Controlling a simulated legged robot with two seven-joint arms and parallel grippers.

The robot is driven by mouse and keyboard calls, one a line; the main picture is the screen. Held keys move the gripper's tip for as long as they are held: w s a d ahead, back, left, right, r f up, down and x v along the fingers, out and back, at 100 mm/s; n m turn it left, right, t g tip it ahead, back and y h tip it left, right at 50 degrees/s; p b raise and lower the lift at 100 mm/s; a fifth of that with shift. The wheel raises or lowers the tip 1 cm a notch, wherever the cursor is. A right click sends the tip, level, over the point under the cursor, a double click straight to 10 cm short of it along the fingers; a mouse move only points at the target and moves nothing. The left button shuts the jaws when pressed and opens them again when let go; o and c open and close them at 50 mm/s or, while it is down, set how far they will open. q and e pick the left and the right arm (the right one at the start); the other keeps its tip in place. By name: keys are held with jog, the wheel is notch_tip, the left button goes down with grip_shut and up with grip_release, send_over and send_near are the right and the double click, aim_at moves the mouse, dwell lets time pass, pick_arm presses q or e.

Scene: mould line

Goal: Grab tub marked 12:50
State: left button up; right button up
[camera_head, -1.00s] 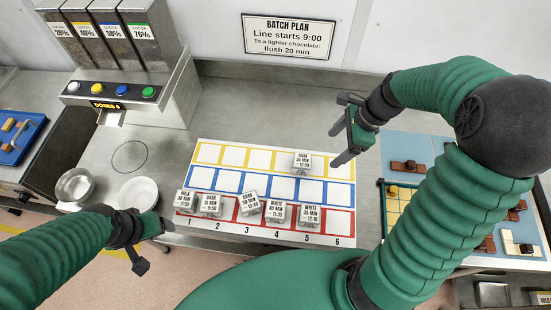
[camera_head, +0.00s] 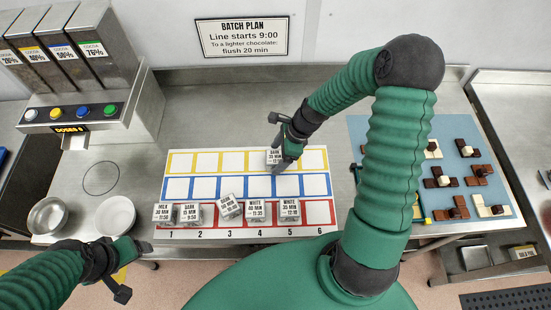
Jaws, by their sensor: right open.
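My left gripper (camera_head: 134,270) is open and empty at the lower left.
A dispenser (camera_head: 90,100) with coloured buttons stands at the left. A metal bowl (camera_head: 48,216) and a white bowl (camera_head: 115,222) sit at the front left. A blue mat (camera_head: 392,128) with chocolate pieces lies at the right, partly behind my right arm. The counter behind the board is clear.

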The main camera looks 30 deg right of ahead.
aim_at(275, 156)
jog(key=shift+x, duration=1)
jog(key=shift+a+r, duration=0.1)
jog(key=c, duration=1.5)
notch_tip(275, 156, up, 9)
jog(key=shift+r, duration=0.1)
jog(key=shift+c, duration=0.3)
notch_tip(275, 156, up, 8)
jog(key=p, duration=0.7)
